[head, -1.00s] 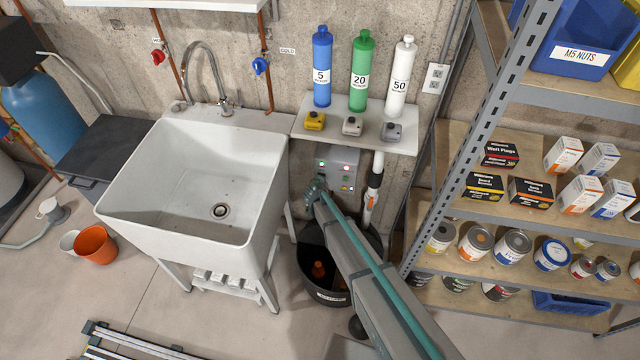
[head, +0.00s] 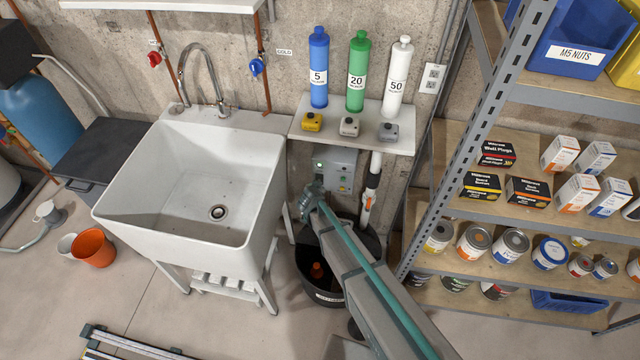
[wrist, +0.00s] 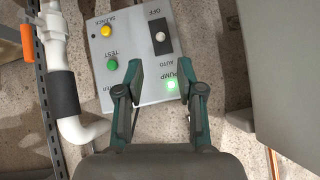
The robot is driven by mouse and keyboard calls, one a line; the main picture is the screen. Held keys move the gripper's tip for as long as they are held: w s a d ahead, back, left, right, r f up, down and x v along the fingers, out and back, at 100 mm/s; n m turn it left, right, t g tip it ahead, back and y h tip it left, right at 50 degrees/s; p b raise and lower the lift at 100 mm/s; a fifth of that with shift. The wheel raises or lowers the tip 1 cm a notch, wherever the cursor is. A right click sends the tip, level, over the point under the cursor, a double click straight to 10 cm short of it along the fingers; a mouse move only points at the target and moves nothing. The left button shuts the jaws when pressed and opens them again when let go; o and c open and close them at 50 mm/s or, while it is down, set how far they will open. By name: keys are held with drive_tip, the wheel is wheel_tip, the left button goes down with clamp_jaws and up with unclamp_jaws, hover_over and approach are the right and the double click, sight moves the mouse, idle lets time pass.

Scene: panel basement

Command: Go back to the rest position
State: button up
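My gripper (head: 311,200) is in front of the grey pump control panel (head: 338,168), below the shelf beside the sink. In the wrist view my gripper (wrist: 159,68) has its two fingers spread apart with nothing between them. The panel (wrist: 128,38) shows a yellow SILENCE button (wrist: 106,30), a green TEST button (wrist: 112,64), a black OFF/AUTO switch (wrist: 159,36) and a lit green PUMP light (wrist: 171,85). The fingers overlap the panel's near edge in the wrist view; the exact gap to it is unclear.
A white sink (head: 120,205) stands left of my arm. A dark bin (head: 304,262) is under it. A white pipe (head: 369,190) runs right of the panel. The shelf (head: 398,143) above bears three cartridges. A metal rack (head: 470,120) stands to the right.

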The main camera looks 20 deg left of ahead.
idle(0.3)
drive_tip(key=s+a+r+y, duration=0.4)
drive_tip(key=a+r+y, duration=0.1)
drive_tip(key=a+y, duration=0.1)
drive_tip(key=s+d+f+n+g+y+b, duration=0.2)
drive_tip(key=s+d+f+n+g, duration=0.15)
drive_tip(key=s+f, duration=0.35)
drive_tip(key=s+d+f+m+g+h+b, duration=0.1)
drive_tip(key=s+d+f+g+h+b, duration=0.1)
drive_tip(key=s+d, duration=0.9)
drive_tip(key=s+d+f+m+g+h+b, duration=0.1)
drive_tip(key=s+d+f+g+h+b, duration=0.2)
drive_tip(key=s+d+f, duration=0.6)
drive_tip(key=s+d+f+m+g+h+b, duration=0.1)
drive_tip(key=s+d+f+g+h+b, duration=0.2)
drive_tip(key=s+d, duration=1.2)
drive_tip(key=d+f+g+h, duration=0.2)
drive_tip(key=d+g, duration=0.2)
drive_tip(key=d, duration=0.8)
drive_tip(key=shift+s+f, duration=0.2)
drive_tip(key=shift+s, duration=0.05)
